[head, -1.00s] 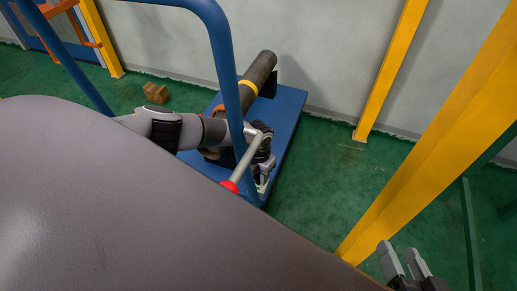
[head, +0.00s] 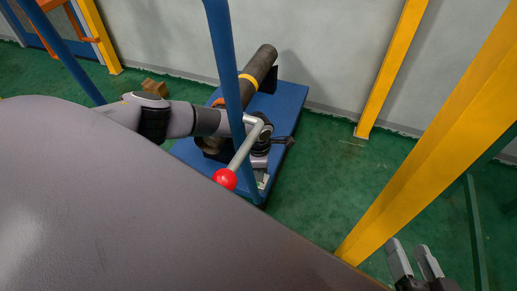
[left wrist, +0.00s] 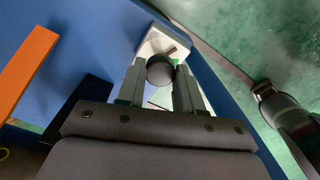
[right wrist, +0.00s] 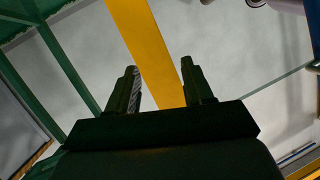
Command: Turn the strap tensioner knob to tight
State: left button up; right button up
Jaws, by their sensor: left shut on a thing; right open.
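The tensioner knob (left wrist: 160,70) is dark and round, with a small pointer, on a pale plate (left wrist: 158,42) at the edge of the blue bed. It shows in the left wrist view between my left fingers (left wrist: 160,88), which are shut on it. In the head view my left gripper (head: 262,181) is low at the near right corner of the bed and hides the knob. The orange strap (left wrist: 22,72) shows at left in the left wrist view. My right gripper (head: 415,262) is open and empty at the lower right; it also shows in the right wrist view (right wrist: 160,88).
A grey lever with a red ball (head: 225,179) stands close to my left gripper. A dark pipe (head: 262,68) with a yellow band lies on the blue bed (head: 288,104). A blue post (head: 223,50) rises beside my arm. Yellow posts (head: 440,130) stand at right.

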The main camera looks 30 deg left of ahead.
pick_arm(q)
jog(key=m+b, duration=0.1)
jog(key=m, duration=0.1)
jog(key=shift+w+f+m, duration=0.1)
jog(key=shift+m, duration=0.3)
jog(key=m+b, duration=0.1)
jog(key=m, duration=0.2)
jog(key=shift+m, duration=0.3)
jog(key=m+b, duration=0.1)
jog(key=m, duration=0.1)
jog(key=shift+m, duration=0.4)
jog(key=m+b, duration=0.1)
jog(key=m, duration=0.1)
jog(key=shift+m, duration=0.3)
jog(key=m, duration=0.2)
jog(key=shift+m, duration=1)
pick_arm(e)
jog(key=d, duration=0.1)
jog(key=n+t, duration=0.1)
jog(key=d+t+h, duration=0.1)
jog(key=shift+s+d+r, duration=0.3)
jog(key=shift+s+r, duration=0.05)
jog(key=shift+s, duration=0.05)
pick_arm(q)
jog(key=shift+m, duration=0.3)
pick_arm(e)
jog(key=shift+f, duration=0.1)
